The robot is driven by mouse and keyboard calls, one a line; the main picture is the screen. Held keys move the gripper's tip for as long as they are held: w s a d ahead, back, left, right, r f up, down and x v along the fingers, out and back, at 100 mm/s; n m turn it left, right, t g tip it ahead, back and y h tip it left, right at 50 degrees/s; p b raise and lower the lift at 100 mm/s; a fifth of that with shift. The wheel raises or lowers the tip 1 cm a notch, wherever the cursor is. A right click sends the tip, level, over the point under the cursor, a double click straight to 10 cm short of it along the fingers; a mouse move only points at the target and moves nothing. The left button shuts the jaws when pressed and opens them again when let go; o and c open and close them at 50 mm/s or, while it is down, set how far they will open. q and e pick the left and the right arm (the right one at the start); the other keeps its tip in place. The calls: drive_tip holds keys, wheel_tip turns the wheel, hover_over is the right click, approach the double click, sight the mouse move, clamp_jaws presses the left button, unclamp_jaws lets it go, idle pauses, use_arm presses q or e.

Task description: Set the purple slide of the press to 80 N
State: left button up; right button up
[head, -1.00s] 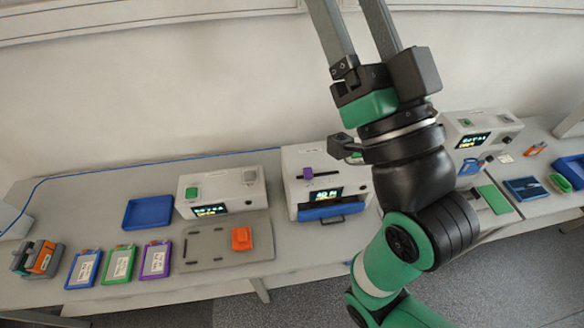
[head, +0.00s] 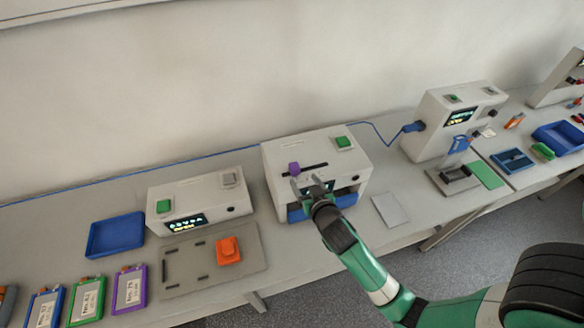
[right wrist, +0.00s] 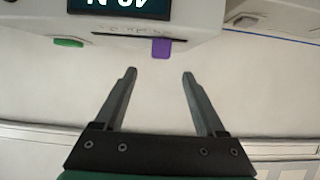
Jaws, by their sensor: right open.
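The press (head: 318,158) is a white box with a slot on its top, a green button (head: 344,142) and a blue tray in its front opening. Its purple slide (head: 294,169) sits toward the left part of the slot in the head view. My right gripper (head: 312,184) is open and empty at the press front, partly covering the display. In the right wrist view the purple slide (right wrist: 161,48) lies just beyond and between the open fingertips (right wrist: 159,73), apart from them. The display (right wrist: 120,6) is upside down and cropped there and seems to read 40 N. My left gripper is not in view.
A second white device (head: 203,205) stands left of the press, with a grey plate (head: 190,262) and an orange block (head: 229,250) before it. A blue tray (head: 116,235) lies further left. A taller device (head: 455,118) stands to the right.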

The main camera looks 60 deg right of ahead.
sight(295, 168)
drive_tip(key=b+x, duration=0.1)
drive_tip(key=x, duration=0.9)
drive_tip(key=shift+w+d, duration=0.2)
drive_tip(key=shift+w, duration=0.1)
clamp_jaws()
idle(0.8)
